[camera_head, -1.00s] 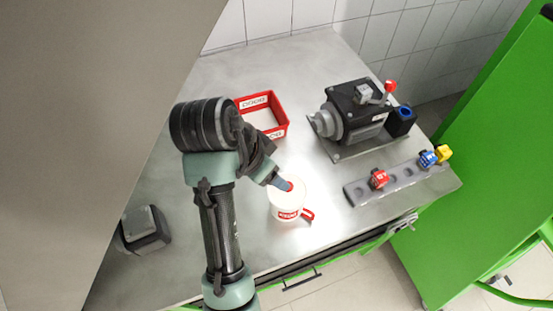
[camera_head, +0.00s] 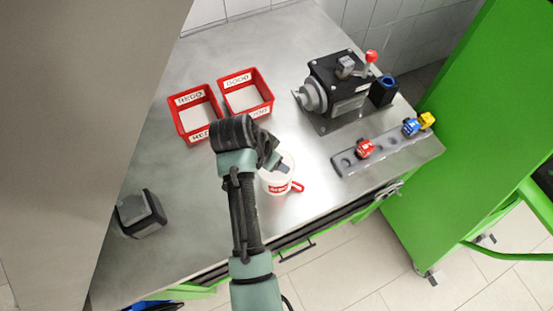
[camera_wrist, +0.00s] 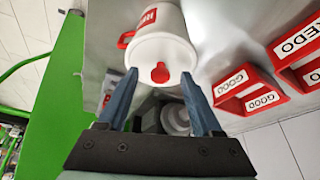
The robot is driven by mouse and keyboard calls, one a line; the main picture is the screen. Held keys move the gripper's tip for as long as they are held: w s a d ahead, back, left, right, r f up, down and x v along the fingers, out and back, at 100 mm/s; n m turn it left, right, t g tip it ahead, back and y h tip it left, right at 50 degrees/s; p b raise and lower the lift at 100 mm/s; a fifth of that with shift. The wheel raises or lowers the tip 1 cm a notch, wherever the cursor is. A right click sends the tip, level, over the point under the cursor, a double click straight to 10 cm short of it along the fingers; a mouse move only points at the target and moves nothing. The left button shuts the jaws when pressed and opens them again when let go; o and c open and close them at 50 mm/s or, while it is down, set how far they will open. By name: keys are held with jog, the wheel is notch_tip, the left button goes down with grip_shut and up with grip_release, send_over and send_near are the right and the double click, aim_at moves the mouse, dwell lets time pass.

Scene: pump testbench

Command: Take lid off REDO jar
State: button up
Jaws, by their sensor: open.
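The white jar (camera_head: 276,181) stands near the front edge of the bench, with a red handle (camera_head: 297,186) and a red label whose text is hard to read. In the wrist view the jar (camera_wrist: 158,22) shows its lid (camera_wrist: 178,51) in place, white with a red knob (camera_wrist: 160,73). My gripper (camera_head: 281,167) is over the jar in the head view and hides the knob there. In the wrist view my gripper (camera_wrist: 159,76) is open, with one finger on each side of the knob and nothing visibly held.
A pump (camera_head: 340,90) and a grey rail (camera_head: 395,150) with red, blue and yellow parts are to the right. A dark grey block (camera_head: 140,213) is at left.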

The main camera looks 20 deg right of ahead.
jog(key=shift+d+f, duration=0.1)
jog(key=shift+f, duration=0.3)
